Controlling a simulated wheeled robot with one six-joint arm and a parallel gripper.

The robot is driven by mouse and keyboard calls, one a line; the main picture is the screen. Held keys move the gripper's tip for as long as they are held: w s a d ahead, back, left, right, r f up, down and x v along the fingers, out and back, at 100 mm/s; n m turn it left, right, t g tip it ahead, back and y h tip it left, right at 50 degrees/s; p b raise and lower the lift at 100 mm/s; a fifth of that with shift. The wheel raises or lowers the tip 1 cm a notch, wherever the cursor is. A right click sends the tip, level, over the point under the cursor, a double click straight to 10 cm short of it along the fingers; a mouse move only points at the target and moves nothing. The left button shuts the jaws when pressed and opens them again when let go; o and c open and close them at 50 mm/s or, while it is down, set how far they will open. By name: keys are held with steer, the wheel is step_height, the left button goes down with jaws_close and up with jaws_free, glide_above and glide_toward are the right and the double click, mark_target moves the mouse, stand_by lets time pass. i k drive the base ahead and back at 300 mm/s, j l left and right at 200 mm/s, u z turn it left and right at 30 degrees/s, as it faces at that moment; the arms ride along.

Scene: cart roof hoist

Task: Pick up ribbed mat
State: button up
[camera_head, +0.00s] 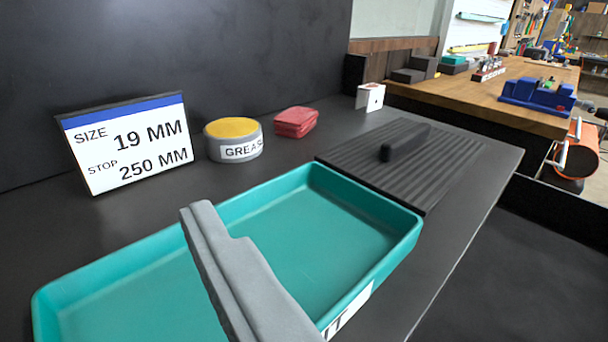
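The ribbed mat (365,166) is a dark grey, grooved sheet lying flat on the dark counter, just beyond the right end of the teal tray. A short dark bar (408,139) lies on top of it, toward its far side. A grey, stepped part that looks like one finger of my gripper (235,265) rises from the bottom edge, over the tray. It is apart from the mat, which lies farther off to the right. No second finger shows, so the opening between the fingers is hidden. I see nothing held.
The teal tray (402,232) looks empty and fills the foreground. Behind it stand a sign (130,142), a grease tin (233,140), a folded red cloth (296,122) and a small white box (370,97). A dark wall backs the counter. A wooden workbench (490,95) lies beyond.

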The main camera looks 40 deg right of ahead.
mark_target(413, 165)
steer(key=z, duration=1.3)
steer(key=k+l+z, duration=0.1)
steer(key=z, duration=0.35)
steer(key=l+z, duration=0.25)
steer(key=z, duration=0.2)
steer(key=i+u, duration=0.1)
steer(key=u, duration=0.3)
steer(key=l+u, duration=0.15)
steer(key=u, duration=0.2)
steer(key=i+l+u, duration=0.15)
steer(key=u, duration=0.25)
steer(key=l+u, duration=0.15)
steer(key=u, duration=0.2)
steer(key=i+l+u, duration=0.15)
steer(key=l, duration=0.45)
steer(key=i+l+u, duration=0.2)
steer(key=l, duration=0.45)
steer(key=l+u, duration=0.15)
steer(key=l, duration=0.45)
